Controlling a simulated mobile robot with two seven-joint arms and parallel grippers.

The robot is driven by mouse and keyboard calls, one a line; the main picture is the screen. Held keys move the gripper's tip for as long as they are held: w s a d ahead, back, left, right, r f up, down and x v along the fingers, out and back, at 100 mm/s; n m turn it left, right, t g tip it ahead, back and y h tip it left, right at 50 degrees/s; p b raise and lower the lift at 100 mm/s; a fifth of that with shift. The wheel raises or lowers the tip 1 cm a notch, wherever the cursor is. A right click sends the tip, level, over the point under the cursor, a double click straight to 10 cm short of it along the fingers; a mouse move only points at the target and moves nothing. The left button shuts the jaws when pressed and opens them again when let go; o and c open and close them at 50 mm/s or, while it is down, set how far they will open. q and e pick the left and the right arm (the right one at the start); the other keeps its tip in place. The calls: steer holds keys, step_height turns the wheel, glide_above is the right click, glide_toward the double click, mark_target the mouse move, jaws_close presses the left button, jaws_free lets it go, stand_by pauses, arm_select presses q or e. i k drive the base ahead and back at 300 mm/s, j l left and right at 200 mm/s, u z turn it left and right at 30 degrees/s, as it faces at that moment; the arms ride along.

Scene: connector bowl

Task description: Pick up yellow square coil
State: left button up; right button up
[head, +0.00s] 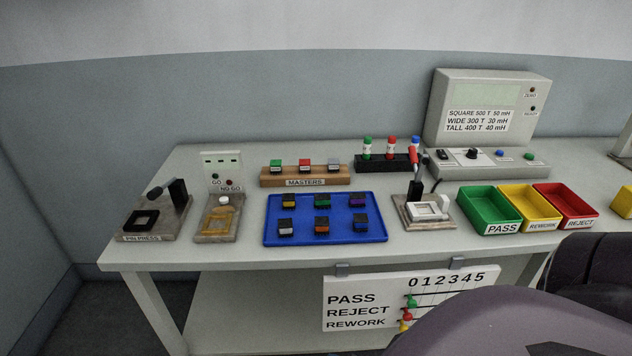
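Several small black-topped coils sit in two rows on a blue tray (376,232) in the middle of the table. The back-left coil (289,200) looks yellowish at its lower part, but it is too small to be sure of its colour or shape. Beside it in the back row are a green coil (323,200) and a purple coil (358,200). The front row holds a whitish coil (286,228), an orange coil (322,226) and a blue coil (360,224). Neither of my grippers shows in the head view.
A pin press (155,215) and a go/no-go gauge (220,222) stand left of the tray. A masters rack (305,181) is behind it. A clamp fixture (425,212), green (490,208), yellow (528,205) and red (565,203) bins, and a tester (490,107) stand right.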

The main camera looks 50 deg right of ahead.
mark_target(288, 200)
steer(key=i+j+z, duration=0.2)
steer(key=z, duration=0.3)
steer(key=i+j+z, duration=0.3)
steer(key=z, duration=0.15)
